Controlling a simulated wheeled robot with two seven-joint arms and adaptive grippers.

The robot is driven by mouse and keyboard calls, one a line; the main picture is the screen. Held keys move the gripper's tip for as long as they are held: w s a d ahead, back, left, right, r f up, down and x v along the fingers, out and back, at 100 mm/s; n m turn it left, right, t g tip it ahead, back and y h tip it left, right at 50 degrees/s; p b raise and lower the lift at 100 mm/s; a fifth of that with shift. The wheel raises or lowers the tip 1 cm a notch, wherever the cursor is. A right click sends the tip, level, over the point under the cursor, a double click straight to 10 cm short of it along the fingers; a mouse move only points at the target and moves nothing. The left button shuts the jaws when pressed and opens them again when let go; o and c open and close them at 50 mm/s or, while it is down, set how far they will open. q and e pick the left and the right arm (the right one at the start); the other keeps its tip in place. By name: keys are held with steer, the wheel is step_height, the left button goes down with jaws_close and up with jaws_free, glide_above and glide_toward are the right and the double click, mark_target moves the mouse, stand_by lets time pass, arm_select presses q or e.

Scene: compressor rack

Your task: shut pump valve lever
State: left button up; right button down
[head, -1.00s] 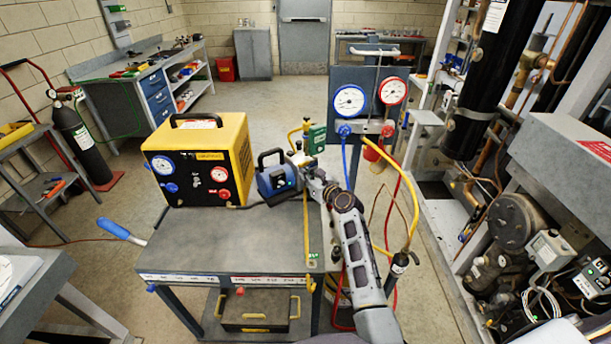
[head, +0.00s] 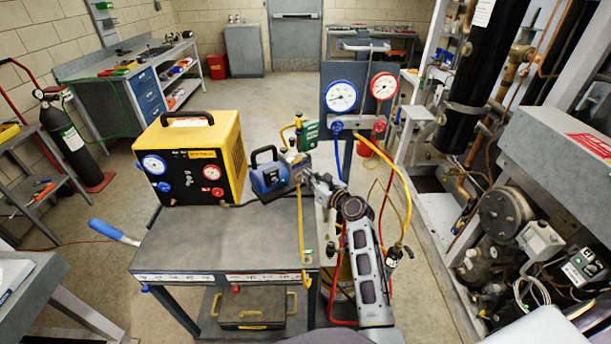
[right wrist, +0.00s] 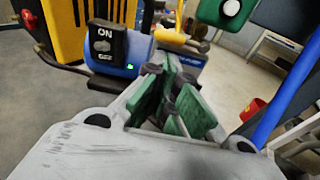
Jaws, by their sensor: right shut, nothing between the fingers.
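The blue pump (head: 268,180) stands on the grey cart, beside the yellow machine. In the right wrist view the pump (right wrist: 128,52) shows its ON/OFF switch and a green light. A yellow lever-like part (right wrist: 178,40) lies just beyond my fingertips there; whether it is the valve lever, and its exact angle, I cannot tell. My right gripper (head: 314,180) is at the pump's right end. In the wrist view the gripper (right wrist: 168,88) has its green-padded fingers shut with nothing held. Contact with the pump is unclear. My left gripper is out of view.
The yellow machine (head: 205,160) stands left of the pump on the cart (head: 220,240). A gauge panel (head: 360,112) rises behind my gripper, with blue, red and yellow hoses hanging near my arm. A yellow strap (head: 301,225) crosses the cart's right side. The cart's front left is clear.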

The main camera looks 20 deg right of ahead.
steer(key=shift+v, duration=0.8)
steer(key=shift+f, duration=0.1)
